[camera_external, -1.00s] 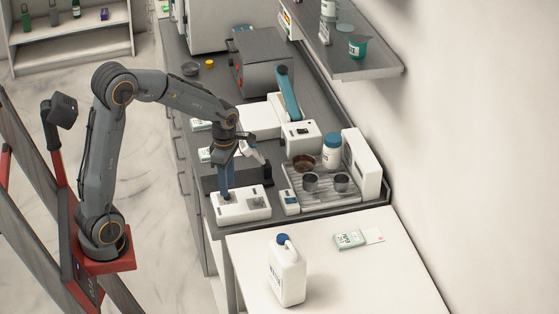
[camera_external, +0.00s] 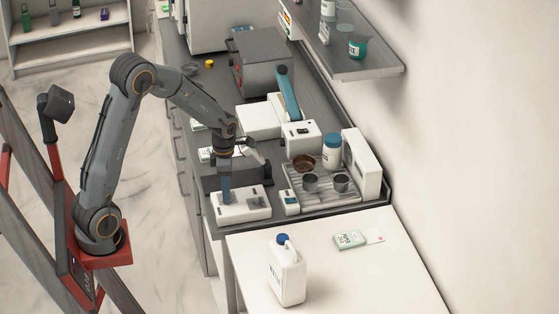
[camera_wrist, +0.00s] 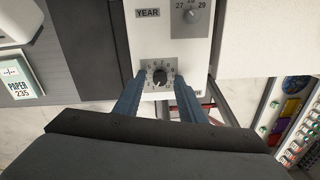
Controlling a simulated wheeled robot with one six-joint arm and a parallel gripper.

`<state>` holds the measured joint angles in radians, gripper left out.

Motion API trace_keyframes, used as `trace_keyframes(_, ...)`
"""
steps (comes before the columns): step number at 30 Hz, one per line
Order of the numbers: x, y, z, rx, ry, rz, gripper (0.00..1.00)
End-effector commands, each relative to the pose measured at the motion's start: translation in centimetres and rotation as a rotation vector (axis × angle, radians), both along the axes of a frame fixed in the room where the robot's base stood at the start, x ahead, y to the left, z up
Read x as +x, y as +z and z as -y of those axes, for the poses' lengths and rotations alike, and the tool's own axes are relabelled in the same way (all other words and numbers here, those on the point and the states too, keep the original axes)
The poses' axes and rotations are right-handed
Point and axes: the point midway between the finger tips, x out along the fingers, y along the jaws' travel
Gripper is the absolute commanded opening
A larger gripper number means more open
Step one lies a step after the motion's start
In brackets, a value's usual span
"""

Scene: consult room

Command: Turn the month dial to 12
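The month dial (camera_wrist: 160,76) is a dark round knob with a ring of small marks on the white date device (camera_wrist: 145,45). Part of its label is hidden, and I cannot read its setting. In the wrist view my gripper (camera_wrist: 161,83) has its blue fingers apart, one on each side of the dial. A gap shows between each finger and the knob. In the external view my gripper (camera_external: 226,193) points down at the left part of the white device (camera_external: 255,207), on the near end of the grey counter.
The year dial (camera_wrist: 190,15) sits on the same panel, beyond the month dial. A small white-and-blue device (camera_external: 290,202) and a ribbed tray (camera_external: 310,199) with cups stand close on the right. A white jug (camera_external: 288,272) stands on the front table.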

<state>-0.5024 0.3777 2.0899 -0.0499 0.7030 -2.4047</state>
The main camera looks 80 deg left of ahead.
Motion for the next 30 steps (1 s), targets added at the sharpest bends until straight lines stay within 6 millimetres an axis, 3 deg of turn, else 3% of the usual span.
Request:
trace_keyframes(7,0.02,-0.09,0.0,0.0,0.0,0.001,0.37)
trace_keyframes(14,0.02,-0.06,0.0,0.001,0.0,0.001,0.0)
trace_keyframes(23,0.03,0.0,0.0,0.0,-0.028,0.001,0.0)
trace_keyframes(30,0.11,0.11,-0.02,0.001,-0.147,0.001,0.0)
